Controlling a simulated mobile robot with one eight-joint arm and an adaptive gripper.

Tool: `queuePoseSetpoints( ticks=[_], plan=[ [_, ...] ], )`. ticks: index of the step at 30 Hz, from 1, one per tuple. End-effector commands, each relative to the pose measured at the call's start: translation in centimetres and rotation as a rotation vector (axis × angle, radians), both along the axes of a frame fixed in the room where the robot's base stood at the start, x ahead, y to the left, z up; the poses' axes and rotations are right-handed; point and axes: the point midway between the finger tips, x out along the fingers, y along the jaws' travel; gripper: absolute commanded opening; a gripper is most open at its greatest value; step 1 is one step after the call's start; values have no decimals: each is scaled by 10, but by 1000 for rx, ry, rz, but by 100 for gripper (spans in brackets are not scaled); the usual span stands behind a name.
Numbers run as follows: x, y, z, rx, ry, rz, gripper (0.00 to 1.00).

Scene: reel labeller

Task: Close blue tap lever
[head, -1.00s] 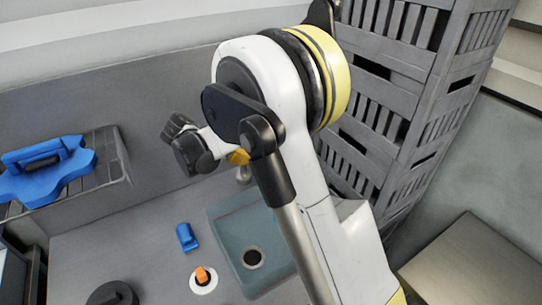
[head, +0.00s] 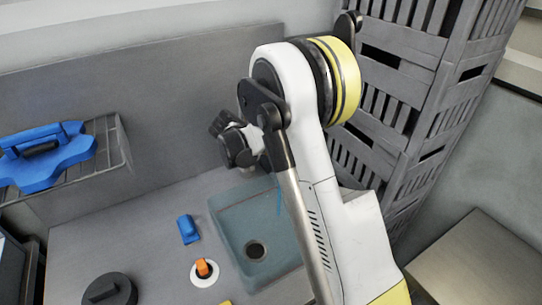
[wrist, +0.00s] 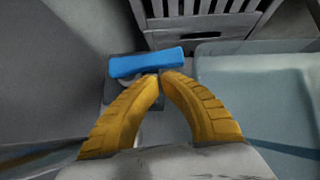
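In the wrist view a blue bar-shaped lever (wrist: 146,63) lies crosswise on a grey block, between the grey wall and the pale blue basin. My gripper (wrist: 161,76) has yellow fingers whose tips come together just before the lever's near edge. Nothing shows between the tips. I cannot tell whether they touch the lever. In the head view my arm hides the fingers and most of that area; only a thin blue line shows beside the arm.
The blue-grey sink (head: 225,213) is set in the counter. A small blue block (head: 187,229), an orange knob (head: 203,268) and a dark round lid (head: 108,291) are left of it. Grey crates (head: 404,75) stand behind. A rack (head: 118,150) holds a blue tool on the wall.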

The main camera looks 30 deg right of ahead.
Motion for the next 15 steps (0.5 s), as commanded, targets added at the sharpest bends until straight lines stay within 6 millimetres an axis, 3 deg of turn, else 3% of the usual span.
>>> queuePoseSetpoints(
  ticks=[10, 15],
  plan=[
    [-1, -1, 0, 0, -1, 9, 0],
    [-7, -13, -1, 0, -1, 163, 0]
  ],
)
